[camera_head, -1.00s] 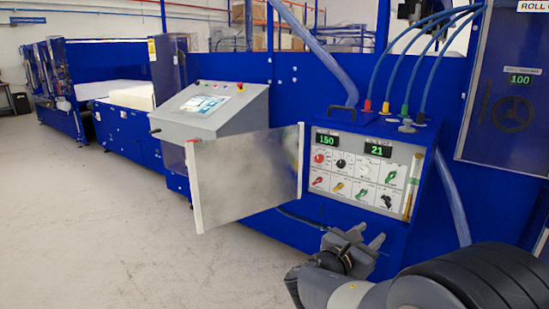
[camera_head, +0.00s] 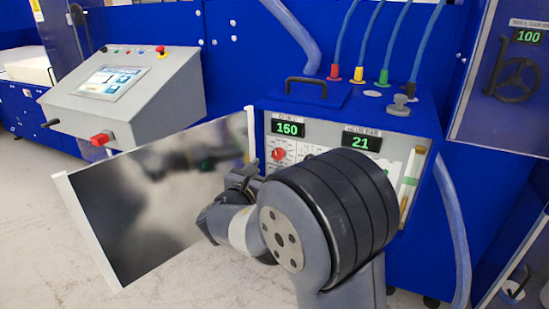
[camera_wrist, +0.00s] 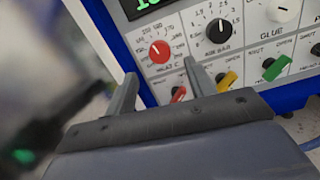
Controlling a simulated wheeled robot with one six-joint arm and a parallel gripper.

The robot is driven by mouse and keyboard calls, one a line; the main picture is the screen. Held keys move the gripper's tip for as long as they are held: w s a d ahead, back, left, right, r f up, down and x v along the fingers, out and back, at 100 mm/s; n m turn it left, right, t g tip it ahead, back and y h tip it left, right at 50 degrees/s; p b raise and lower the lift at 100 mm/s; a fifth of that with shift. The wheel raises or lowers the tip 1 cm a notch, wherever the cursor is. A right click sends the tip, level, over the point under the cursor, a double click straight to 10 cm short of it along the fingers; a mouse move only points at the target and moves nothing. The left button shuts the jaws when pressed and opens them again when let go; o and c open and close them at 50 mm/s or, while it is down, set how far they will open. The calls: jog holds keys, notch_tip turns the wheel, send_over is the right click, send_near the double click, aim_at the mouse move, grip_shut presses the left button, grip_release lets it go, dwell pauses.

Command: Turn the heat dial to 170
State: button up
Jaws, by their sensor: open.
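The red heat dial (camera_wrist: 159,51) sits on the white control panel, with printed numbers around it. Its exact pointer setting is too small to read. In the head view my gripper (camera_head: 243,176) is at the panel's left edge, and my arm hides most of the lower panel.
A black dial (camera_wrist: 219,31) is right of the red one, with red, yellow (camera_wrist: 227,81) and green (camera_wrist: 276,67) levers lower down. An open metal door (camera_head: 150,190) stands left of my gripper. A second display (camera_head: 361,143) reads 21.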

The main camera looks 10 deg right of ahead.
aim_at(277, 156)
jog(key=x, duration=0.6)
jog(key=shift+w+d, duration=0.15)
jog(key=shift+w, duration=0.05)
jog(key=c, duration=1)
jog(key=shift+f+b, duration=0.1)
jog(key=shift+b, duration=0.25)
